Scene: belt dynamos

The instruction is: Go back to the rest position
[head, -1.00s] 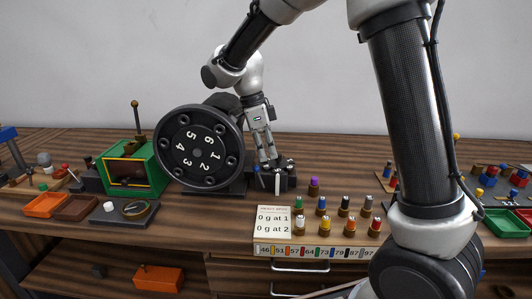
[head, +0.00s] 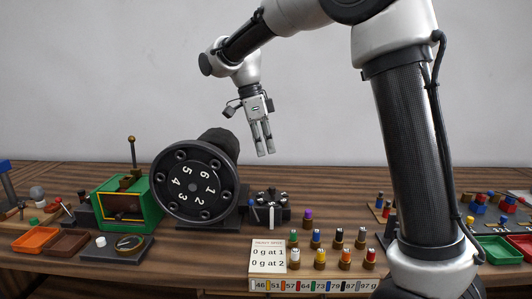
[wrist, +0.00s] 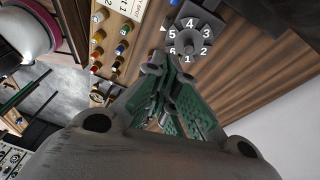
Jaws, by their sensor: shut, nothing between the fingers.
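My gripper (head: 265,152) hangs in the air, pointing down, above and to the right of the big black numbered wheel (head: 194,186). Its fingers are together and hold nothing. Below it on the table stands a small dark star-shaped turret (head: 271,206) with a white post at its front. In the wrist view my gripper (wrist: 160,65) shows with green inner finger pads, and the numbered turret (wrist: 190,38) lies beyond the fingertips.
A green box (head: 127,203) with an upright lever stands left of the wheel. An orange tray (head: 36,240) lies at left, a green tray (head: 502,250) at right.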

